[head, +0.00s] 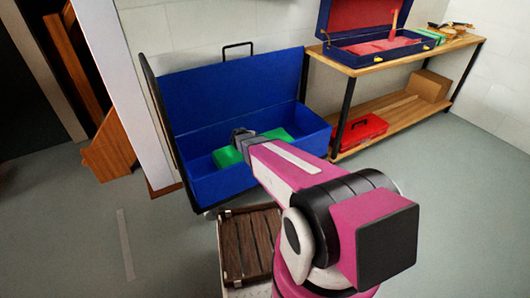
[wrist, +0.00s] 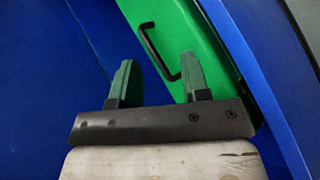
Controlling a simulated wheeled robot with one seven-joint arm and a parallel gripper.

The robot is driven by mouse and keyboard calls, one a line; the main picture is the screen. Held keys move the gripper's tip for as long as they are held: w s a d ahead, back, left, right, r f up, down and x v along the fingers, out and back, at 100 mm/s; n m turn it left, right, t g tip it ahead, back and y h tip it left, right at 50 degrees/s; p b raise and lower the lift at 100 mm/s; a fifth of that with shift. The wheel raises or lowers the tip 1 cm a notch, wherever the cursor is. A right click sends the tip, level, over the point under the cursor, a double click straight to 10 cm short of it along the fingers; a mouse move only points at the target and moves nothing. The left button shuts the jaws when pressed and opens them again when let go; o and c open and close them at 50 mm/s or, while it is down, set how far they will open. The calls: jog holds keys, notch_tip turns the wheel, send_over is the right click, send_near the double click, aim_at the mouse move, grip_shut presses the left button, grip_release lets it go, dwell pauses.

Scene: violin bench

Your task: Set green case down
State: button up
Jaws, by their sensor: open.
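The green case (head: 226,157) lies inside a large open blue case (head: 262,174), partly hidden behind my arm. My gripper (head: 241,134) is above the green case, inside the blue case. In the wrist view, the green case (wrist: 206,38) shows its black handle (wrist: 155,52) beyond and between the fingertips. My gripper (wrist: 158,75) is open, with the two fingers apart and nothing held between them. Whether a finger touches the green case, I cannot tell.
The blue case's raised lid (head: 235,90) stands behind. To the right, a wooden shelf unit (head: 455,48) bears an open blue case with red lining (head: 365,18). A red case (head: 361,133) and a cardboard box (head: 428,85) sit on its lower shelf. A slatted brown crate (head: 233,260) is in front.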

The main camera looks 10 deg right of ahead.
jog(key=s+r+m+g+y, duration=0.2)
jog(key=s+r+m, duration=0.2)
jog(key=s, duration=0.3)
jog(key=s+d+r+m+g+y, duration=0.1)
jog(key=s+r+m, duration=0.3)
jog(key=s, duration=0.4)
jog(key=s+r+m+g+y, duration=0.3)
jog(key=s+r+m+y, duration=0.1)
jog(key=s, duration=0.4)
jog(key=shift+d+r+m, duration=0.2)
jog(key=shift+r+m, duration=0.05)
jog(key=shift+m, duration=0.25)
